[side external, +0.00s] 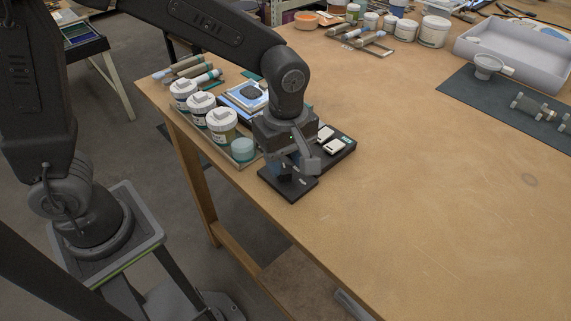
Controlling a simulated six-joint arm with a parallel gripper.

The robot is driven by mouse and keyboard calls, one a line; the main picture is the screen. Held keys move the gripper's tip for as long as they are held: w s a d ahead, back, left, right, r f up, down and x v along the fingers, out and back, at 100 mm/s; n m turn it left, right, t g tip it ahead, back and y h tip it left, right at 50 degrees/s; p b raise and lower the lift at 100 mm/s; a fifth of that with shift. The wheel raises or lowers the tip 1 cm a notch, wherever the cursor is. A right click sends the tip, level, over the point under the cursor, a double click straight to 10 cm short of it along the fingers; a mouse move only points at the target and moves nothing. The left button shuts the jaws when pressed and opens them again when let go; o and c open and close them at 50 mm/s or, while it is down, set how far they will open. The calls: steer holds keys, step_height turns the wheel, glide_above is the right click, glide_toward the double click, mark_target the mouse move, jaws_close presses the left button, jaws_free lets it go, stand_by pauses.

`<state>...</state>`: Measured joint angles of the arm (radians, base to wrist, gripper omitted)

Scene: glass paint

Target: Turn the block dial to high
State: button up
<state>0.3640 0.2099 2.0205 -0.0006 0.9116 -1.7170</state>
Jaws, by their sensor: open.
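My gripper (297,165) points down at the table's near left edge, over a small black base plate (298,191). It is open. The block dial cannot be made out clearly: a dark shape with a bluish part sits under and between the fingers, mostly covered by them. I cannot tell whether the fingers touch it, nor read its setting or any "high" mark. Just behind and right of the gripper is a black panel (346,150) with white switch-like blocks (334,146) on it, partly covered by the gripper.
Left of the gripper, a tray (196,127) holds white-lidded jars (201,104) and a teal-topped jar (243,149). Behind them lies a blue-framed item (245,95). A dark mat (487,98) and a grey bin (515,50) are far right. The tabletop (420,190) right of the gripper is clear.

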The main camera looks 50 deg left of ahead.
steer(key=shift+f, duration=1)
steer(key=c, duration=0.6)
